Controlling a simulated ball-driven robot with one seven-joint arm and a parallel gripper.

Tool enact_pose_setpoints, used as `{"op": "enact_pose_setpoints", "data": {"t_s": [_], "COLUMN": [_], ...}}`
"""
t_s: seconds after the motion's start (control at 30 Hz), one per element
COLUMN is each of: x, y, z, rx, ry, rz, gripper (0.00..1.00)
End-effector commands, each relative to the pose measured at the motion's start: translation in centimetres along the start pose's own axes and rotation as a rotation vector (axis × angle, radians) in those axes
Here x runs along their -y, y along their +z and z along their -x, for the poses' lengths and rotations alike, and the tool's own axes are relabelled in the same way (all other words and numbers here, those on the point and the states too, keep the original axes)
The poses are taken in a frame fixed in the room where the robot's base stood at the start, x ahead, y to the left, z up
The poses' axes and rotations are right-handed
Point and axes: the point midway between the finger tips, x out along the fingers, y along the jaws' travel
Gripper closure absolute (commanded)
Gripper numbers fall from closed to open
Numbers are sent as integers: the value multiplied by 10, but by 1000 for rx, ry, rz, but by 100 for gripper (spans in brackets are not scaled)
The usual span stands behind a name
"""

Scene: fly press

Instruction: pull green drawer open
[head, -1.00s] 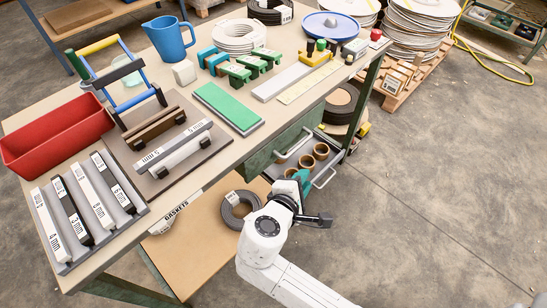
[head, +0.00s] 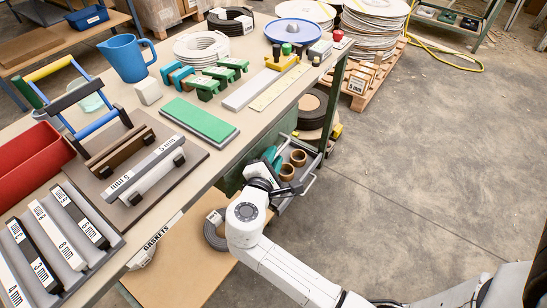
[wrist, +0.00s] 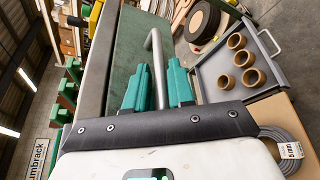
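The green drawer front (wrist: 128,50) is in the wrist view, below the edge of the worktop. Its bent metal bar handle (wrist: 157,65) runs down between the two teal fingers of my gripper (wrist: 158,72). A narrow gap seems to show beside the bar, so the fingers look open around it; I cannot tell whether either touches it. In the head view my gripper (head: 272,158) is at the bench's front right, and my wrist and fingers hide most of the drawer and its handle.
A grey tray drawer (wrist: 235,65) with several brown rings is pulled out close to the right of my gripper in the wrist view. A grey coil (head: 213,230) lies on the lower shelf. The workbench (head: 215,165) is crowded; the floor (head: 420,180) at right is clear.

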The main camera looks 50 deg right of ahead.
Motion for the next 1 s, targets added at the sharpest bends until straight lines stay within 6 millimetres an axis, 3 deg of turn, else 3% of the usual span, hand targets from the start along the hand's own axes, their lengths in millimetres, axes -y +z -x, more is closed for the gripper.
{"op": "enact_pose_setpoints", "data": {"t_s": [0.37,0.63,1.0], "x": [0,0,0], "y": [0,0,0], "z": [-7,-7,-7], "rx": [0,0,0], "ry": [0,-1,-1], "rz": [-2,-1,-1], "gripper": [77,100,100]}}
